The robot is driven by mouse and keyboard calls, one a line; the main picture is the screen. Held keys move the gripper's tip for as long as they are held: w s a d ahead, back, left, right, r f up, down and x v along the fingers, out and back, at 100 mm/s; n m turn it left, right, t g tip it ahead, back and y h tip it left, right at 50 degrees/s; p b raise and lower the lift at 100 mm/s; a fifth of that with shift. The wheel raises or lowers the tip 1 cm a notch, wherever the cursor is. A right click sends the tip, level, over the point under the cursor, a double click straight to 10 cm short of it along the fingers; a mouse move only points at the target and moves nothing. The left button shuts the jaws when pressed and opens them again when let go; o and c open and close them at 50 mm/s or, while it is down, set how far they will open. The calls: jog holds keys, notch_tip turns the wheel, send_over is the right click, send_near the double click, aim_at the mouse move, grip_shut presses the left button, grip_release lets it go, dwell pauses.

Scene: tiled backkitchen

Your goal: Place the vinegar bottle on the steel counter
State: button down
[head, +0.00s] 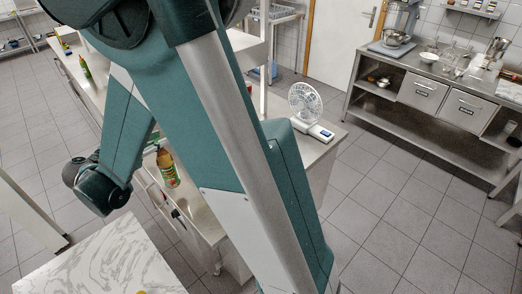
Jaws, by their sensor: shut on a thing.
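A bottle with a red and green label (166,168) stands upright on the middle counter, beside my arm. A second, smaller-looking bottle (86,68) stands farther back at the upper left. I cannot tell which of them, if either, is the vinegar bottle. A steel counter (405,68) with drawers and a lower shelf stands along the wall at the right. My teal arm fills the middle of the head view and hides much behind it. Its dark joint shows at the left, but no gripper fingers are visible.
A white fan (306,104) and a small scale (321,133) stand on the middle counter (318,150). A marble-topped table (100,262) is at the lower left. A mixer (397,30), bowl (428,58) and jars crowd the steel counter. Tiled floor (415,205) lies open at the right.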

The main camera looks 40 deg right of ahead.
aim_at(166, 163)
jog(key=shift+g, duration=0.4)
jog(key=d+r+p, duration=0.1)
jog(key=d, duration=0.1)
jog(key=s+d+r, duration=0.1)
jog(key=d+r, duration=0.1)
jog(key=shift+r+p, duration=0.2)
jog(key=shift+p, duration=0.15)
jog(key=shift+f, duration=0.1)
jog(key=shift+f, duration=2.95)
jog(key=shift+f, duration=2.15)
jog(key=c, duration=2.2)
grip_release()
jog(key=shift+a+r, duration=0.1)
jog(key=shift+r, duration=0.1)
